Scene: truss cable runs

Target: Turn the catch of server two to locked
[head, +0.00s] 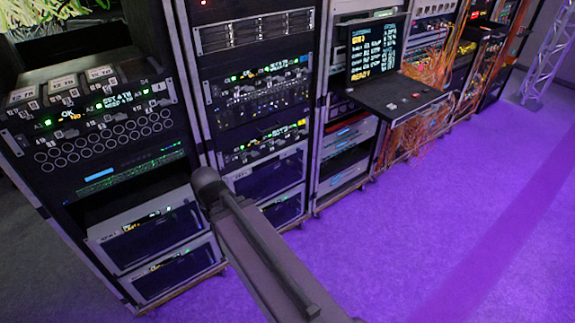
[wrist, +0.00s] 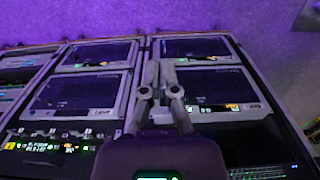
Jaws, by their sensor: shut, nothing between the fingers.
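My gripper (wrist: 158,68) shows in the wrist view with its fingers together and nothing between them. It is in front of grey-framed server units, near the gap between two racks. That view is upside down, with the floor at the top. One pair of units, an outer one (wrist: 195,48) and an inner one (wrist: 222,88), is at the right; another pair is at the left (wrist: 82,92). In the head view such units sit low in the left rack (head: 150,238) and the middle rack (head: 268,175). I cannot make out which is server two, or its catch.
A pull-out console with a lit screen (head: 378,48) and keyboard shelf (head: 400,98) juts from a rack. Orange cables (head: 432,72) hang beyond it. The purple floor (head: 430,220) at the right is clear. A truss leg (head: 545,65) stands at the far right.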

